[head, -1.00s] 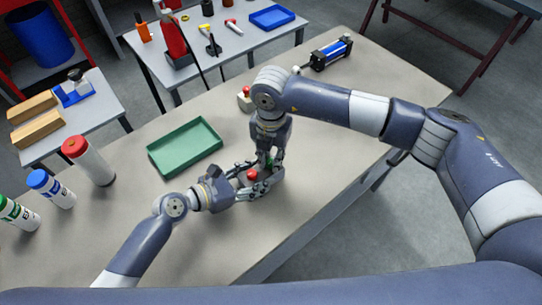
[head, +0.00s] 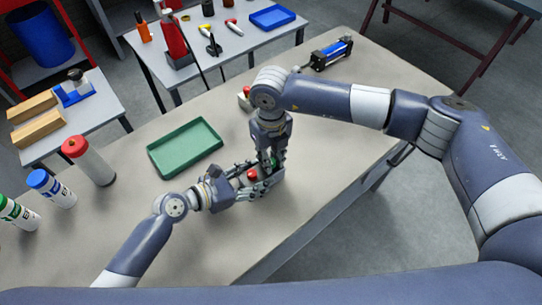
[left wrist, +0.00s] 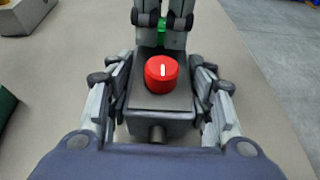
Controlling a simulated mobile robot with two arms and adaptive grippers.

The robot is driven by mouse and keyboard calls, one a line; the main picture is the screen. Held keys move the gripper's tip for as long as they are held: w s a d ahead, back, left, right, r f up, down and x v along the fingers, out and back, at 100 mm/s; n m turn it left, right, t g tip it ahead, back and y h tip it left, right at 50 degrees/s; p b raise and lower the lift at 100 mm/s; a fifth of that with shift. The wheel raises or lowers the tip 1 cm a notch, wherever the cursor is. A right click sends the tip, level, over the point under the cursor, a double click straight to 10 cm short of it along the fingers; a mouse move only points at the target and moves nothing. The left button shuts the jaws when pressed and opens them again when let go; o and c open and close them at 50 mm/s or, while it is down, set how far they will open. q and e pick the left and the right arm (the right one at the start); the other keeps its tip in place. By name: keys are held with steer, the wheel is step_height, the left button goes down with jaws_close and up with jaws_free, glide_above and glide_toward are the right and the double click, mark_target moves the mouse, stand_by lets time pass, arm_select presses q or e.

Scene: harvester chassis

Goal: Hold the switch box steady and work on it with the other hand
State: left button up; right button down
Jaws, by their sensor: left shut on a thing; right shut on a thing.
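The switch box (left wrist: 158,122) is a dark grey box with a red knob (left wrist: 161,73) bearing a white line on its top. In the head view its red knob (head: 252,174) shows, and most of the box is hidden. My left gripper (head: 256,184) is shut on the box's two sides and holds it at the table. My right gripper (head: 272,160) reaches down from above at the box's far end. Its fingers are closed around a green part (left wrist: 161,30) behind the red knob. The fingers partly hide that part.
A green tray (head: 187,171) lies left of the box on the table (head: 330,130). Another small box with a red top (head: 245,92) stands behind my right gripper. A blue and black cylinder (head: 330,53) lies farther back. Several capped tubes (head: 88,163) stand at the left.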

arm_select(q)
steer(key=shift+f, duration=0.1)
arm_select(e)
steer(key=shift+n, duration=1.6)
steer(key=c, duration=1.4)
jaws_free()
steer(key=shift+r, duration=0.1)
step_height(320, 180, up, 12)
steer(key=shift+f, duration=0.1)
